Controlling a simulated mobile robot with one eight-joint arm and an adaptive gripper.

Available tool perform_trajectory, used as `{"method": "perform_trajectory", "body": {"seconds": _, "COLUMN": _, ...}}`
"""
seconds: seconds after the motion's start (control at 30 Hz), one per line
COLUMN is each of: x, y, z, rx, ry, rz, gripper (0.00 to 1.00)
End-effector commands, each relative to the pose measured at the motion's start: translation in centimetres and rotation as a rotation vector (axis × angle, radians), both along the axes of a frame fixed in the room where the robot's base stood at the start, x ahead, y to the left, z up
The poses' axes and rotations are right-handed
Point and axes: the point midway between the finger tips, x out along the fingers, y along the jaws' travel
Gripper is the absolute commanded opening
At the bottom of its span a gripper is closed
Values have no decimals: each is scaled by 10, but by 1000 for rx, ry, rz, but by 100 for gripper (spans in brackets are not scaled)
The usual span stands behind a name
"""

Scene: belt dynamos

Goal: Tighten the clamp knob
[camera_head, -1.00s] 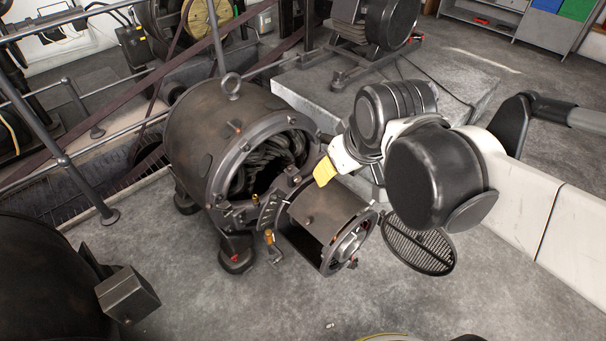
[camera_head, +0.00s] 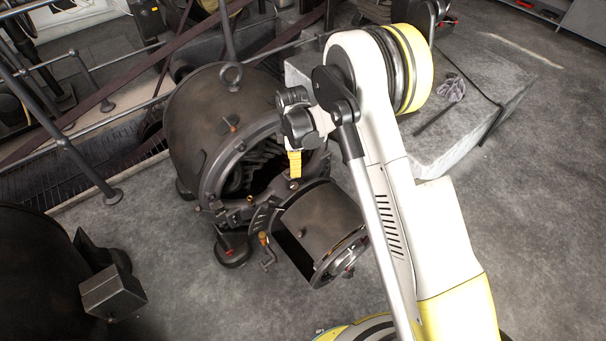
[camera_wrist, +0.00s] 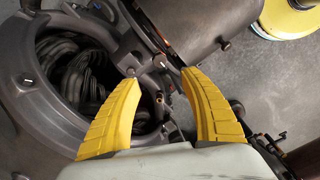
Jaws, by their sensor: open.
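The dynamo (camera_head: 205,125) is a dark, worn cylinder with an open end showing black coils. A smaller half-cylinder housing (camera_head: 315,220) projects from its lower right rim. My gripper (camera_wrist: 161,76) is open, with its yellow fingers over the rim beside the opening. A small knob-like fitting with a pale end (camera_wrist: 160,61) shows between the fingertips; I cannot tell whether it is the clamp knob or whether the fingers touch it. A small copper-tipped fitting (camera_wrist: 159,98) also shows between the fingers. In the head view, the yellow finger (camera_head: 295,163) is at the rim.
An orange-topped handle (camera_head: 264,239) sticks out below the rim. A concrete plinth (camera_head: 460,130) stands behind my arm. Another dark machine with a box (camera_head: 113,293) stands at the lower left. Railings (camera_head: 65,145) run on the left. The floor in front is clear.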

Motion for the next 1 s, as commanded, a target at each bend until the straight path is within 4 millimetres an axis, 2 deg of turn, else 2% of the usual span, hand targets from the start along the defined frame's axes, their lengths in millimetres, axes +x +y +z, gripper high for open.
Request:
{"method": "perform_trajectory", "body": {"seconds": 0.03, "x": 0, "y": 4, "z": -12, "rx": -3, "ry": 10, "rz": 27, "gripper": 52}}
{"method": "perform_trajectory", "body": {"seconds": 0.2, "x": -2, "y": 8, "z": -33, "rx": -8, "ry": 25, "rz": 73, "gripper": 52}}
{"method": "perform_trajectory", "body": {"seconds": 0.33, "x": -2, "y": 8, "z": -52, "rx": -8, "ry": 25, "rz": 73, "gripper": 52}}
{"method": "perform_trajectory", "body": {"seconds": 0.6, "x": -2, "y": 8, "z": -107, "rx": -7, "ry": 24, "rz": 71, "gripper": 52}}
{"method": "perform_trajectory", "body": {"seconds": 0.7, "x": -2, "y": 8, "z": -121, "rx": -7, "ry": 24, "rz": 71, "gripper": 52}}
{"method": "perform_trajectory", "body": {"seconds": 0.83, "x": -2, "y": 8, "z": -133, "rx": -7, "ry": 23, "rz": 70, "gripper": 52}}
{"method": "perform_trajectory", "body": {"seconds": 1.0, "x": -2, "y": 7, "z": -136, "rx": -7, "ry": 23, "rz": 70, "gripper": 52}}
